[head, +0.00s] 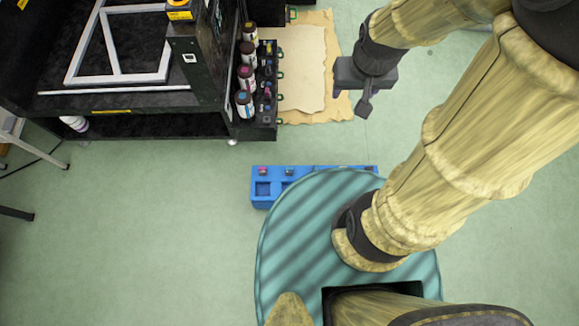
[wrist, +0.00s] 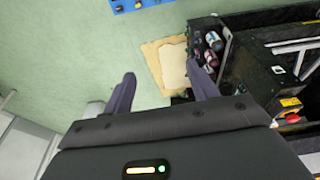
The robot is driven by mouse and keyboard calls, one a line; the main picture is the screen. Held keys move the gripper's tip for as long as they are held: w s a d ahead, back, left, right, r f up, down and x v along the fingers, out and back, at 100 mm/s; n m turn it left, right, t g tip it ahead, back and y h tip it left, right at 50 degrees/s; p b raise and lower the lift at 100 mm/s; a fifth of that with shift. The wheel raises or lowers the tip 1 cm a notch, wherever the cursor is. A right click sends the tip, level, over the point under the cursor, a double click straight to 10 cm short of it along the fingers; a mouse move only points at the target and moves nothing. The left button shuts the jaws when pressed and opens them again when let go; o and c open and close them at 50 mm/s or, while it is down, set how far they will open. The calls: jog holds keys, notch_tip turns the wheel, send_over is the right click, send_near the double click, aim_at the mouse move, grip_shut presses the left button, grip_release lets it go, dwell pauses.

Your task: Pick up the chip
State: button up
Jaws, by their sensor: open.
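Small coloured pieces that may be chips sit in two places, and I cannot tell which is the task's chip. In the head view, a pink piece (head: 262,171) and a blue piece (head: 289,171) are on the blue holder (head: 262,199). More small pieces (head: 268,91) sit on the black rack beside the ink bottles. My gripper (head: 364,106) is up and right of the rack and holder, apart from both. In the wrist view my gripper (wrist: 164,89) has its two fingers spread, with nothing between them. The blue holder (wrist: 140,4) shows only at that view's top edge.
Several ink bottles (head: 246,76) stand in a row on the side of the black machine (head: 150,123). Torn brown sheets (head: 335,70) lie beyond the rack. My teal base covers part of the holder from view.

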jog(key=a+b+x, duration=0.2)
jog(key=b+x, duration=0.8)
jog(key=x, duration=0.3)
jog(key=a+b+x, duration=0.3)
jog(key=b+x, duration=0.7)
jog(key=x, duration=0.4)
jog(key=g+b, duration=0.1)
jog(key=b, duration=2.4)
send_over(289, 168)
jog(key=s, duration=0.2)
notch_tip(289, 168, down, 36)
jog(key=shift+w+a, duration=0.1)
jog(key=shift+w, duration=0.05)
jog(key=f+b, duration=0.2)
jog(key=f, duration=0.2)
jog(key=w+f+b, duration=0.1)
jog(key=f+b, duration=0.1)
jog(key=f, duration=0.2)
jog(key=f+b, duration=0.2)
jog(key=f, duration=0.2)
jog(key=shift+w+b, duration=0.2)
jog(key=shift+b, duration=0.1)
jog(key=shift+f, duration=0.1)
jog(key=f+b, duration=0.4)
jog(key=shift+d+f, duration=0.15)
jog(key=shift+d, duration=0.05)
jog(key=shift+w+f, duration=0.1)
jog(key=shift+f, duration=0.3)
